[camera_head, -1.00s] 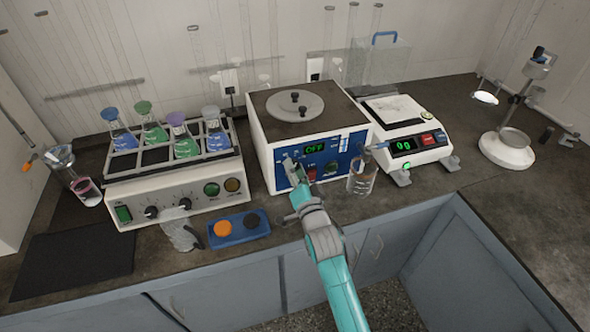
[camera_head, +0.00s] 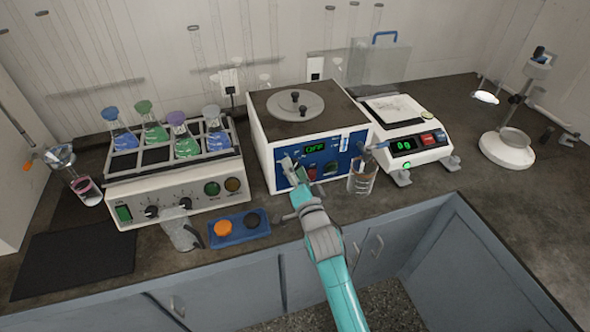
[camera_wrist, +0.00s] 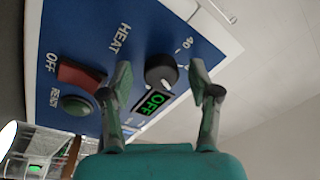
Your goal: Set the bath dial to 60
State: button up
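The bath is a white box with a dark top (camera_head: 265,110) and a blue front panel. Its green display (camera_head: 315,148) reads OFF. The bath dial (camera_wrist: 158,66) is a black round knob with a pale mark, close to a printed 40 in the wrist view. In the head view the gripper hides the dial. My gripper (camera_head: 293,170) is at the left of the panel. In the wrist view its two fingers are apart, one on each side of the dial, with gaps visible. It is empty.
A red switch (camera_wrist: 82,75) and a green reset button (camera_wrist: 78,105) sit beside the dial. A glass beaker (camera_head: 362,177) stands before the bath's right corner. A flask shaker (camera_head: 175,190) is at left, a balance (camera_head: 428,152) at right.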

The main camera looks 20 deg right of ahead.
jog(key=s+f, duration=0.1)
jog(key=s, duration=1.1)
jog(key=shift+a, duration=0.15)
jog(key=shift+f, duration=0.15)
jog(key=s+f+n+g, duration=0.1)
jog(key=s+f+n, duration=0.25)
jog(key=s, duration=0.75)
jog(key=s+f+n+g, duration=0.15)
jog(key=s+f, duration=0.25)
jog(key=s, duration=0.7)
jog(key=s+r+n+g, duration=0.1)
jog(key=s+r+n, duration=0.1)
jog(key=s, duration=0.7)
jog(key=s+r+n+g, duration=0.1)
jog(key=s+n, duration=0.2)
jog(key=s, duration=0.7)
jog(key=shift+s+r+n, duration=0.15)
jog(key=shift+r+n, duration=0.15)
jog(key=shift+r, duration=0.1)
